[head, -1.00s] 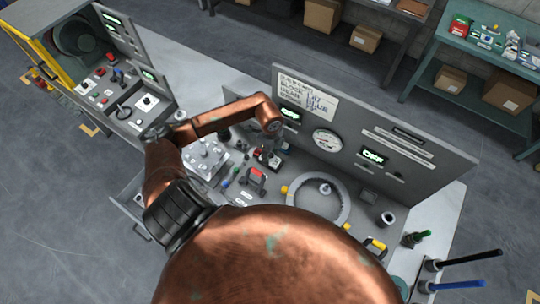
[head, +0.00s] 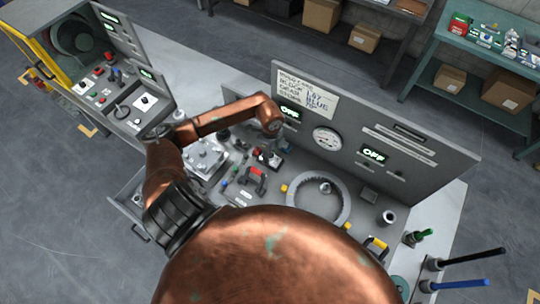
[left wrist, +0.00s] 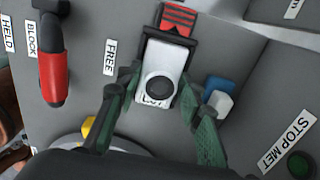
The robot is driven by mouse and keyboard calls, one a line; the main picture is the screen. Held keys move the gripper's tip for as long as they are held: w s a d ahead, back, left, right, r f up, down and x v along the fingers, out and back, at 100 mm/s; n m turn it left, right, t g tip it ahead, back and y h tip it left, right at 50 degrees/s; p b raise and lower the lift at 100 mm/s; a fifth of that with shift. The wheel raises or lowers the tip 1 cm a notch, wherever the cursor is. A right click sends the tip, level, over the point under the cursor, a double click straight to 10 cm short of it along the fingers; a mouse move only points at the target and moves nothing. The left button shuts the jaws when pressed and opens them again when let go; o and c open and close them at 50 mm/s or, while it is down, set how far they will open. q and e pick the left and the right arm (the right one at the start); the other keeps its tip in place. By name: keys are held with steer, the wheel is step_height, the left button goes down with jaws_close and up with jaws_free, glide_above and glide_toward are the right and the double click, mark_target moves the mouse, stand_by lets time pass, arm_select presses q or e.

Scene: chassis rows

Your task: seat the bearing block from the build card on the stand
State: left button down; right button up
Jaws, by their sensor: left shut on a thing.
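In the left wrist view my left gripper (left wrist: 160,98) has its two green-padded fingers on either side of a pale bearing block (left wrist: 166,58), shut on it. My right gripper is not in view.
A red-handled lever (left wrist: 53,75) stands between BLOCK and FREE labels, left of the stand. A blue and white piece (left wrist: 219,95) is close to the right finger. A grey ring (head: 344,204) with yellow tabs and a gauge (head: 327,139) are to the right.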

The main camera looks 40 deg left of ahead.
arm_select(q)
steer(key=shift+f, duration=0.1)
stand_by(0.4)
steer(key=shift+f, duration=0.15)
steer(key=shift+f+b, duration=0.25)
steer(key=shift+b, duration=0.1)
steer(key=c, duration=1.2)
jaws_free()
steer(key=shift+c, duration=0.2)
step_height(320, 180, up, 12)
